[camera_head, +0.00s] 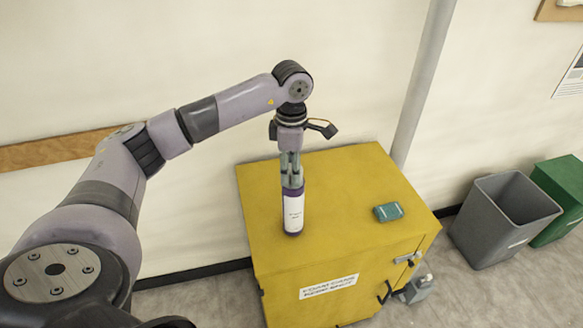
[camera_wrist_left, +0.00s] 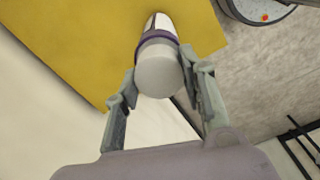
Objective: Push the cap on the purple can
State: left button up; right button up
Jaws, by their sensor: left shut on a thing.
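The purple can (camera_head: 293,212), with a white label, appears upright over the yellow cabinet top (camera_head: 345,180). In the wrist view, its purple band and label (camera_wrist_left: 159,24) show beyond a pale grey cap (camera_wrist_left: 160,70). My left gripper (camera_head: 291,175) points straight down over the can. In the wrist view my left gripper (camera_wrist_left: 158,84) has one finger on each side of the cap, shut on it. In the head view the fingers mostly hide the cap. I cannot tell whether it is fully seated. My right gripper is not in view.
A small teal object (camera_head: 388,212) lies on the cabinet top, right of the can. A grey bin (camera_head: 500,215) and a green bin (camera_head: 562,190) stand on the floor at right. A pole (camera_head: 424,80) and wall are behind the cabinet. The cabinet top around the can looks clear.

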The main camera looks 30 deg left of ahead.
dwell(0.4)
pick_arm(q)
jog(key=shift+f, duration=0.1)
dwell(0.4)
jog(key=o, duration=0.8)
jog(key=shift+o, duration=0.4)
jog(key=o, duration=0.4)
